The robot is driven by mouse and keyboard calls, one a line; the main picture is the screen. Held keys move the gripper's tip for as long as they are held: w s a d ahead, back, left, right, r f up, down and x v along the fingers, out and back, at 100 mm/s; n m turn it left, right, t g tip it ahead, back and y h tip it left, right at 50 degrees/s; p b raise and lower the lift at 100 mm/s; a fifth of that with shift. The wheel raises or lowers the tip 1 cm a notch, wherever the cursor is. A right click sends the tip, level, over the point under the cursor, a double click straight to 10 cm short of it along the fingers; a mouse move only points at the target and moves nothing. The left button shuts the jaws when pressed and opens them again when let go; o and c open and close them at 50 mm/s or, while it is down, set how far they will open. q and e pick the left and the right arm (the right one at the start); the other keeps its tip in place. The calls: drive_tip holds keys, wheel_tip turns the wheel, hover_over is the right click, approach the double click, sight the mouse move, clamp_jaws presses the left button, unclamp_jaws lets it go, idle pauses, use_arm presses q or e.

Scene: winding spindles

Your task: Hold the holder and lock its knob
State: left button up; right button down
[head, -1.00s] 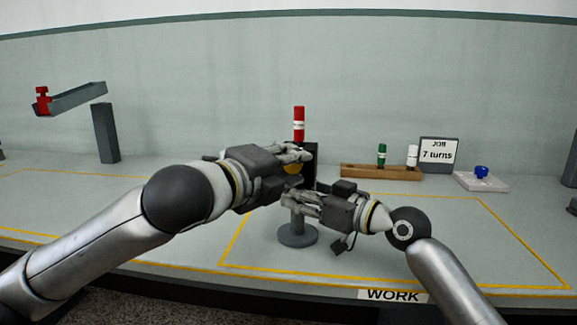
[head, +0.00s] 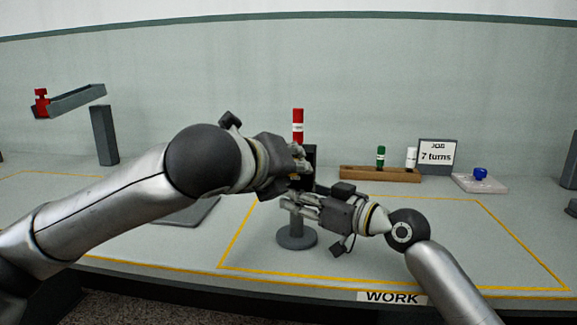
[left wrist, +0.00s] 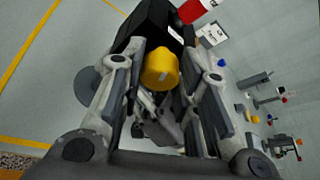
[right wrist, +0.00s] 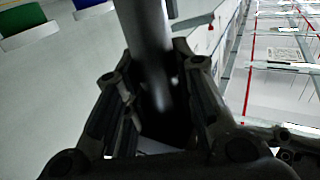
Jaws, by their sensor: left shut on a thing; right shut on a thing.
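The holder stands upright in the yellow-outlined area, with a round grey base (head: 297,238), a post and a black head (head: 309,158). A red spindle (head: 298,125) with a white label stands in its top. My right gripper (head: 290,201) is shut on the post (right wrist: 146,45), seen between its fingers in the right wrist view. My left gripper (head: 297,165) is at the head. In the left wrist view the yellow knob (left wrist: 160,68) with a pale mark sits between its fingers, and the gripper is shut on it. In the head view the knob is mostly hidden by the left hand.
A wooden rack (head: 360,173) with a green spindle (head: 380,156) and a white spindle (head: 411,157) stands behind right. A sign reading "JOB 7 turns" (head: 437,150) and a blue button (head: 480,174) are further right. A grey stand (head: 104,135) is at left.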

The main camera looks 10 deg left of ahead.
use_arm(q)
drive_tip(key=shift+r, duration=0.15)
use_arm(e)
drive_tip(key=shift+f, duration=0.45)
use_arm(q)
drive_tip(key=o, duration=1)
drive_tip(key=v, duration=1.2)
use_arm(e)
drive_tip(key=shift+r, duration=0.1)
drive_tip(key=c, duration=1.1)
unclamp_jaws()
drive_tip(key=shift+w, duration=0.1)
drive_tip(key=shift+r, duration=0.2)
